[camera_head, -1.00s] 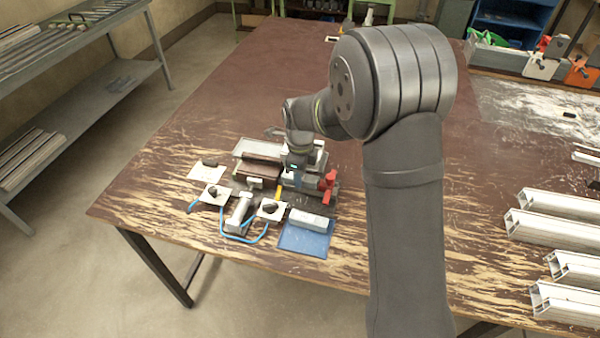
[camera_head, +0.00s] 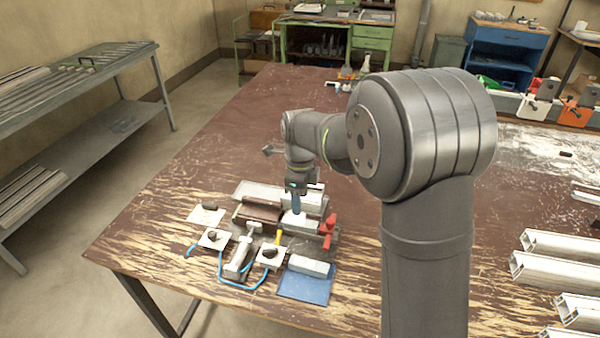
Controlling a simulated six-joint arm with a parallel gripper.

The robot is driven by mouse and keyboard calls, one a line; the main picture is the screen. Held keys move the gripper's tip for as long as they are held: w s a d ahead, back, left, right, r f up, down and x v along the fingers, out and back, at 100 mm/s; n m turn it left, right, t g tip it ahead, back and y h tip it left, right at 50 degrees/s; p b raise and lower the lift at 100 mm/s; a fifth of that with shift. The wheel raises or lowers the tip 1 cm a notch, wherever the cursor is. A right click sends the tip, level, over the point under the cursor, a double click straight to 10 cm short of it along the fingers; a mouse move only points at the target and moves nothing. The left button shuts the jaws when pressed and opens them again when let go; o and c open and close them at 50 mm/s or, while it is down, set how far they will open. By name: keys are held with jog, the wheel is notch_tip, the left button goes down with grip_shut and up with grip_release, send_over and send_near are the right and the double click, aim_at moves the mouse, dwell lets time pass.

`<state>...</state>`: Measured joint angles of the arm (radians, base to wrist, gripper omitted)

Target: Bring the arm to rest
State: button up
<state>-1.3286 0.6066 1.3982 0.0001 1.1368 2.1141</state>
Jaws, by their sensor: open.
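My arm (camera_head: 432,230) rises from the bottom of the view and reaches over the wooden bench (camera_head: 225,130). My gripper (camera_head: 297,204) points down above the fixture group, small and partly hidden against the pale block (camera_head: 300,222). I see nothing clearly held in it. Just right of it stands the red clamp handle (camera_head: 327,230). Whether the fingertips touch the block below cannot be told from here.
Around the gripper lie a white cylinder (camera_head: 238,262), a blue tube (camera_head: 235,287), white plates with black knobs (camera_head: 213,239) and a blue mat (camera_head: 305,287) bearing a pale profile piece (camera_head: 309,265). White profiles (camera_head: 560,270) lie at right.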

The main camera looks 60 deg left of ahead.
notch_tip(320, 180, up, 9)
send_over(300, 222)
jog(key=shift+f, duration=0.15)
dwell(0.3)
notch_tip(300, 222, down, 17)
jog(key=shift+f, duration=0.2)
jog(key=shift+r, duration=0.5)
